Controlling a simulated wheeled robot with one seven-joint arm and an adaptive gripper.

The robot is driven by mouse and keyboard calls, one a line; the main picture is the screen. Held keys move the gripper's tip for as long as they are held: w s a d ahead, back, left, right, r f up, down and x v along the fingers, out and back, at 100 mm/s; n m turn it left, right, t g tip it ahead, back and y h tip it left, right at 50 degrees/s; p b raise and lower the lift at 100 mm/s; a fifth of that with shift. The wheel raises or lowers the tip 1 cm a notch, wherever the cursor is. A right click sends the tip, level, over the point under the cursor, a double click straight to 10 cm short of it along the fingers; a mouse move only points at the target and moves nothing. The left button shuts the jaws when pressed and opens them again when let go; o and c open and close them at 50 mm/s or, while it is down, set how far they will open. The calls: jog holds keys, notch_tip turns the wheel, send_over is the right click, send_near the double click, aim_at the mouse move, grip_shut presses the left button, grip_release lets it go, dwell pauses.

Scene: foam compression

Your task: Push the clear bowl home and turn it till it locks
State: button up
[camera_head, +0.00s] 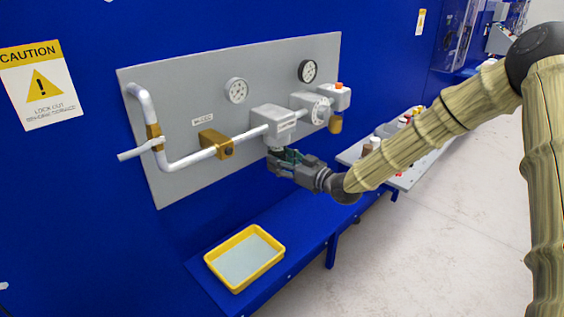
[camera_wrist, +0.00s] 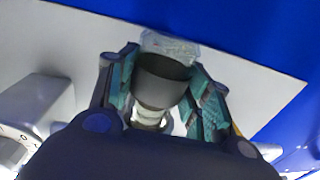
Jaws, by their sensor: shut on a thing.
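My gripper (camera_head: 286,160) is at the underside of the grey filter head (camera_head: 273,121) on the panel. In the wrist view, my gripper's two teal-padded fingers (camera_wrist: 163,90) close on both sides of the bowl (camera_wrist: 162,80), a rounded cup with a dark band and a paler end. A clear, glassy part (camera_wrist: 170,46) shows just beyond it. In the head view the bowl is mostly hidden by my fingers below the filter head. I cannot tell whether the bowl is fully seated or locked.
A grey panel (camera_head: 180,100) on the blue wall carries pipes, a brass valve (camera_head: 215,143) and two gauges (camera_head: 236,90). A yellow tray (camera_head: 271,238) sits on the blue bench below. A side table (camera_head: 408,178) with small items stands to the right.

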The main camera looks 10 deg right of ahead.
jog(key=shift+w+r+n+g+y+p, duration=0.15)
jog(key=shift+n+g+y+p, duration=0.05)
jog(key=shift+n+g+y, duration=0.45)
jog(key=shift+w+r+n+g+y+p, duration=0.1)
jog(key=shift+r+n+g+y+p, duration=0.1)
jog(key=shift+n+g+y, duration=0.4)
jog(key=shift+w+f+n+g+y+p, duration=0.15)
jog(key=shift+n+g+y+p, duration=0.2)
jog(key=shift+n+g+y, duration=0.75)
jog(key=o, duration=1)
jog(key=shift+m+g+h, duration=0.25)
jog(key=shift+h, duration=0.1)
jog(key=o, duration=0.4)
jog(key=shift+f, duration=0.1)
jog(key=shift+d, duration=0.25)
